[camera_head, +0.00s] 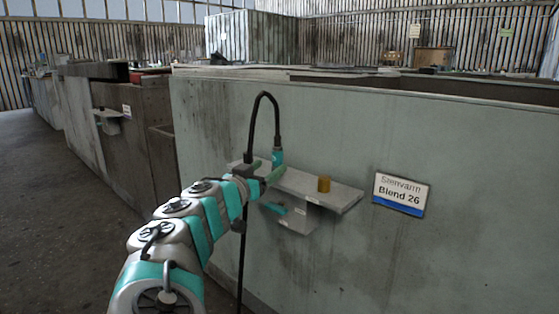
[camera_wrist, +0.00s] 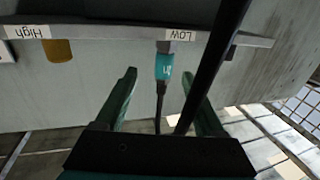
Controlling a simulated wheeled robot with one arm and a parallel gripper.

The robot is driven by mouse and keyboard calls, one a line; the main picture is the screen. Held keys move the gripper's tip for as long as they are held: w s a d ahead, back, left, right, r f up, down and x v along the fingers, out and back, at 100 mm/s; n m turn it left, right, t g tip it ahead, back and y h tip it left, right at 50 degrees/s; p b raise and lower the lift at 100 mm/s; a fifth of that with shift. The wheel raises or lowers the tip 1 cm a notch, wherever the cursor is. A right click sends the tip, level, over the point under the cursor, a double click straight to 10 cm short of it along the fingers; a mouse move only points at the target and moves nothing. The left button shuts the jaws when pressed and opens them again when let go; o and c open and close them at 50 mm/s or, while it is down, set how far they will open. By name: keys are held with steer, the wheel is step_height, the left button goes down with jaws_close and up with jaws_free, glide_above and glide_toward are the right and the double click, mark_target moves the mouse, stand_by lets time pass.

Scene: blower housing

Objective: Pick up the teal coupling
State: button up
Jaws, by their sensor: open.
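The teal coupling (camera_head: 278,157) stands upright at the shelf's back left, with a black hose (camera_head: 263,98) looping up from its top. In the wrist view, which is upside down, the coupling (camera_wrist: 163,68) has a grey end at the shelf edge by the "LOW" label (camera_wrist: 177,33). My gripper (camera_head: 265,172) is beside the coupling at the shelf's left end. In the wrist view my gripper (camera_wrist: 160,75) is open, its green fingers apart, with the coupling showing between and beyond the tips. No contact with the coupling shows.
The grey shelf (camera_head: 335,194) juts from a pale green wall (camera_head: 450,150). A brass cylinder (camera_head: 323,184) stands on it, near the "High" label (camera_wrist: 26,32). A box (camera_head: 290,217) hangs below. A dark hose run (camera_wrist: 214,65) crosses close to my right finger. A "Blend 26" sign (camera_head: 401,194) is right.

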mark_target(275, 159)
steer(key=shift+x, duration=1)
steer(key=shift+a+r+p+x, duration=0.15)
steer(key=shift+p+x, duration=0.1)
steer(key=shift+x, duration=1)
steer(key=shift+a+r+p+x, duration=0.1)
steer(key=shift+a+p+x, duration=0.15)
steer(key=shift+x, duration=1.05)
steer(key=shift+w, duration=0.15)
jaws_close()
